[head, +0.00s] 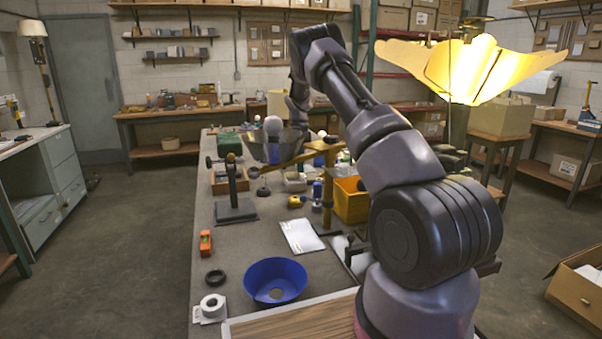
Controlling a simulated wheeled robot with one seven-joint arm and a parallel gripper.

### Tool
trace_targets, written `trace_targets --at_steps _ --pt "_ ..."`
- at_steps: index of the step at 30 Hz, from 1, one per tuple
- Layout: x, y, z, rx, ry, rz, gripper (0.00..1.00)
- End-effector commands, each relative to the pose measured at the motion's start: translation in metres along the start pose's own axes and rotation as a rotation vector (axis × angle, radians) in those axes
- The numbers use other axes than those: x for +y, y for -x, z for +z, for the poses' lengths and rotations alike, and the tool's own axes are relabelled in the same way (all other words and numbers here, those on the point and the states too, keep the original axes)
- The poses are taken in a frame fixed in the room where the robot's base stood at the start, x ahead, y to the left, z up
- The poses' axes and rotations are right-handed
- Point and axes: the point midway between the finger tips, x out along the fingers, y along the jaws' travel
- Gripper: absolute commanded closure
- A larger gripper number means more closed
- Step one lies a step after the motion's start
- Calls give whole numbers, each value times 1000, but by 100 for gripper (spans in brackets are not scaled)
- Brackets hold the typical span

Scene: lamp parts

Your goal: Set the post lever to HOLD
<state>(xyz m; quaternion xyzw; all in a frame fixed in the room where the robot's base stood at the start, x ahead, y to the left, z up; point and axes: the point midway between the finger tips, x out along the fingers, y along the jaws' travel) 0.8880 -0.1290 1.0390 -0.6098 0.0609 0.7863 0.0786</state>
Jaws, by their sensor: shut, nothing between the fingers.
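A dark upright post (233,185) with a small orange-yellow knob stands on a flat black base at the left of the bench. A brass-coloured post (328,185) stands further right, with a tan arm (290,161) and dark fittings near its top. I cannot tell which part is the post lever, and no HOLD mark is legible.
A blue bowl (275,281), a tape roll (212,304), a black ring (215,277) and an orange level (205,243) lie at the near bench. A white sheet (301,236) and yellow bin (350,203) are further right. A lit yellow shade (470,68) rises behind my arm.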

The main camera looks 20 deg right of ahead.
Motion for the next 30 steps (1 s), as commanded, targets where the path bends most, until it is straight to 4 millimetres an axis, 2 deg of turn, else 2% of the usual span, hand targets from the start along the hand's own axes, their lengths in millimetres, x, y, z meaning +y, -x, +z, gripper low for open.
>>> trace_targets --at_steps 11,20,30 --pt "0 -81 1 -5 -1 1 100" --pt "0 -84 36 -1 -1 0 100" --pt "0 -84 41 0 -1 0 100"
